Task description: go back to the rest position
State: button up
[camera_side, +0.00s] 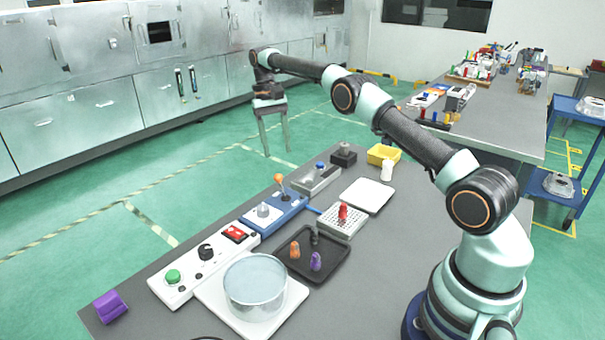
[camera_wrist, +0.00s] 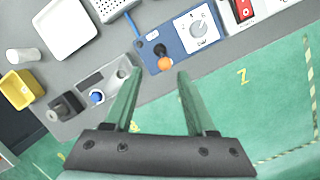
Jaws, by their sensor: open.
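My gripper (camera_side: 277,146) is raised beyond the far edge of the grey table (camera_side: 400,240), above the green floor. Its two fingers point down, apart and with nothing between them. In the wrist view my gripper (camera_wrist: 159,73) also shows spread fingers, with the orange-topped joystick (camera_wrist: 164,63) on the blue panel (camera_wrist: 190,38) seen past the tips. In the side view that joystick (camera_side: 279,181) stands on the table, well apart from my gripper. My arm reaches from its base at the right across the table.
On the table are a control box (camera_side: 203,262), a round metal pan (camera_side: 254,290), a black tray (camera_side: 325,275) with small pegs, a white perforated block (camera_side: 352,225), and a yellow bin (camera_side: 383,154). Steel cabinets (camera_side: 110,100) line the back. The floor around my gripper is clear.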

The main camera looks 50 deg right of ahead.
jog(key=s+a+r+n+t, duration=0.2)
jog(key=s+a+r, duration=0.2)
jog(key=r, duration=0.3)
jog(key=s+a+r+n+t, duration=0.1)
jog(key=s+a+r+t, duration=0.1)
jog(key=s+a+r, duration=0.35)
jog(key=s+a+f+n+t, duration=0.1)
jog(key=s+a+n+t, duration=0.1)
jog(key=s, duration=0.5)
jog(key=s+a+f+n+t, duration=0.1)
jog(key=s+a+t, duration=0.1)
jog(key=s, duration=0.5)
jog(key=shift+f+n+h, duration=0.3)
jog(key=shift+f+n, duration=0.05)
jog(key=shift+n, duration=0.05)
